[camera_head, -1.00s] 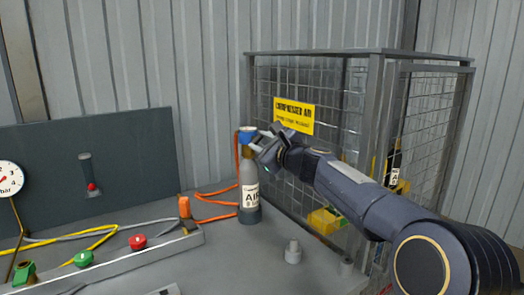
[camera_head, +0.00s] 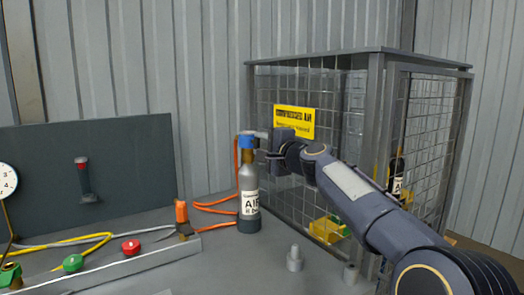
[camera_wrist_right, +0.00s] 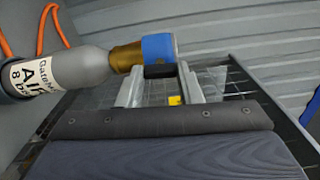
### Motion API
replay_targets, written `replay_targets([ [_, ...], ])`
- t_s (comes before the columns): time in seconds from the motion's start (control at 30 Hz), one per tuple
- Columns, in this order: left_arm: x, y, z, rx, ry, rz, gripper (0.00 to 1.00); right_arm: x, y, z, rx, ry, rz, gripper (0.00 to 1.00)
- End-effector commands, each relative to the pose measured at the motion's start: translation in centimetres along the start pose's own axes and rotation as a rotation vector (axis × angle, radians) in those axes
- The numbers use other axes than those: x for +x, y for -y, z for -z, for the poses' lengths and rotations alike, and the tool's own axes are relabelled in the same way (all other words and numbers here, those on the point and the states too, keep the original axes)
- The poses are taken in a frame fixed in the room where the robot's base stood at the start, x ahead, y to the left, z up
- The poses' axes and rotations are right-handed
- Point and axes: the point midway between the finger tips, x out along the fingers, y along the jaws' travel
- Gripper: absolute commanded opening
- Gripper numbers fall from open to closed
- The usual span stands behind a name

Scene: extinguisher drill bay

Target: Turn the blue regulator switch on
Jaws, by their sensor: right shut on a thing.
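The blue regulator switch (camera_head: 248,142) is a blue cap on the brass neck of a grey air bottle (camera_head: 249,180), which stands upright on the bench. It also shows in the wrist view (camera_wrist_right: 159,48), where the bottle (camera_wrist_right: 80,68) appears lying across the picture. My right gripper (camera_head: 262,142) reaches the cap from the right and is shut on it. Its fingers (camera_wrist_right: 163,72) show on both sides of the cap's lower edge in the wrist view. My left gripper is not in view.
A wire cage (camera_head: 340,64) with a yellow sign (camera_head: 294,122) stands behind my right arm. An orange hose (camera_head: 215,206) runs beside the bottle. A dark panel with a red-tipped lever (camera_head: 82,163), green button (camera_head: 73,262) and red button (camera_head: 131,247) are left.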

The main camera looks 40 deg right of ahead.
Motion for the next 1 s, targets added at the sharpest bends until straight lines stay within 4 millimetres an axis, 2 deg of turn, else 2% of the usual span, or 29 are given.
replay_targets([
  [0.3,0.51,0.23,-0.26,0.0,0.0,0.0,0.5,0.04,-0.14,0.0,-0.087,0.001,-0.002,0.09],
  [0.77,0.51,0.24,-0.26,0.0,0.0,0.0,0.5,0.03,-0.1,0.02,-0.096,0.0,-0.002,0.09],
  [0.8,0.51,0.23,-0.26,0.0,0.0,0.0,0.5,0.03,-0.1,0.02,-0.096,0.0,-0.002,0.37],
  [0.93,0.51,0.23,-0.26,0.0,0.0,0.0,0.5,0.03,-0.09,0.01,-0.095,0.0,-0.002,0.54],
  [1.0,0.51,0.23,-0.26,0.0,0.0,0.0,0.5,0.02,-0.07,0.01,-0.095,0.0,-0.002,0.55],
])
